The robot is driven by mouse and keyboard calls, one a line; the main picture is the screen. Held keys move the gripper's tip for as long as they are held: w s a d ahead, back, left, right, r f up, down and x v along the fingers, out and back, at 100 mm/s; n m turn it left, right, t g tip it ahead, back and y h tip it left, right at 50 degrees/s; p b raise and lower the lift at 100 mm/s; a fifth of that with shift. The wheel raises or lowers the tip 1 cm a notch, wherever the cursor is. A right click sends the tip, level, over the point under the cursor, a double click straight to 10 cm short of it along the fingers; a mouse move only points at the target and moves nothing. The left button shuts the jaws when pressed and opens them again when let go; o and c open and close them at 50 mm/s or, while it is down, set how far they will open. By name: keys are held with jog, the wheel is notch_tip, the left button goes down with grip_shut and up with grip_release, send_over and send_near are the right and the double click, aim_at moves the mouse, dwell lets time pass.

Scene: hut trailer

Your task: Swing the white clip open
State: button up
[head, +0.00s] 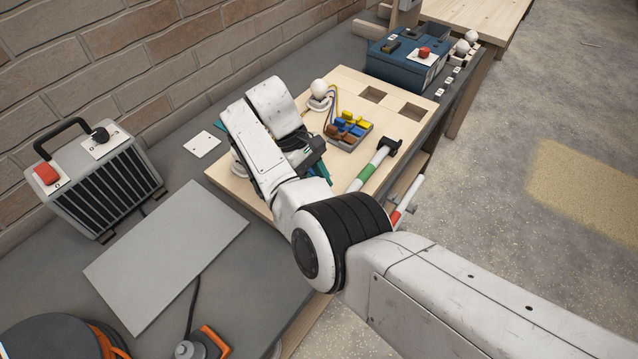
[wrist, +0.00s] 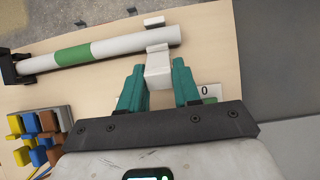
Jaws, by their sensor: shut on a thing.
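In the wrist view the white clip (wrist: 158,72) sits between the two teal fingers of my gripper (wrist: 158,80), which is shut on it. The clip's upper part shows at the right end of a white bar with a green band (wrist: 110,47); a small white piece stands on the bar's far side. I cannot tell how far the clip is swung. In the head view the bar (head: 376,166) lies on the wooden board, its far end at a black holder (head: 389,145). There my arm hides the clip and most of my gripper, with only some teal showing (head: 318,168).
A tray of coloured blocks (head: 348,132) and a white knob with wires (head: 319,91) are on the wooden board (head: 222,174). A grey heater (head: 105,181), a flat grey panel (head: 165,255) and a blue case (head: 405,68) stand around it. A red-and-white bar (head: 406,200) is at the front edge.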

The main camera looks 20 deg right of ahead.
jog(key=shift+f+g, duration=0.3)
jog(key=shift+g, duration=0.1)
dwell(0.4)
jog(key=o, duration=1)
jog(key=shift+c, duration=0.2)
jog(key=shift+r, duration=0.1)
jog(key=shift+w, duration=0.1)
